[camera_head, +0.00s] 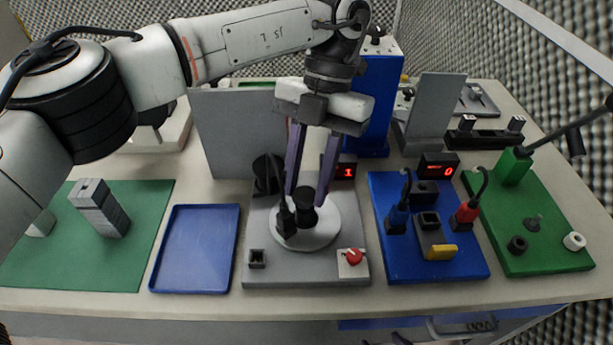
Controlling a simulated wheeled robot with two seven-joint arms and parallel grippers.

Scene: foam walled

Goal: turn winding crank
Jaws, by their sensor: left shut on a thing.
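The winding crank stands on a grey base (260,278) in the middle of the table. Its light round disc (325,237) carries a black hub and a black upright knob (286,222). My left gripper (297,200) reaches down from above with two long purple-grey fingers, shut on a black part of the crank over the disc. The fingers partly hide what they hold, and I cannot tell exactly where they touch it. A small display (346,171) behind the disc shows a red 1. A red knob (353,257) sits at the base's front right. My right gripper is not in view.
A blue tray (196,250) lies left of the base, and a green mat with grey blocks (100,208) lies further left. A blue board (402,272) with plugs and a green board (560,260) stand at right. A grey panel (225,135) and tall blue box (378,100) stand behind.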

